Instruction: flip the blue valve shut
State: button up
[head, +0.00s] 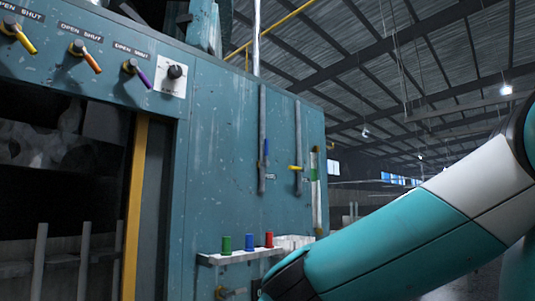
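My gripper is outside the view.
A yellow lever (295,167) lies crosswise on the neighbouring pipe. Below, a ledge (238,256) holds green, blue and red cylinders. Yellow, orange and purple levers and a black knob (174,72) are on the upper left panel. A dark opening (55,165) is at left.

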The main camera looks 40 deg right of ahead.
aim_at(266, 163)
jog(key=z, duration=0.55)
jog(key=k, duration=0.65)
jog(key=z, duration=0.95)
jog(key=i, duration=1.7)
jog(key=u, duration=0.35)
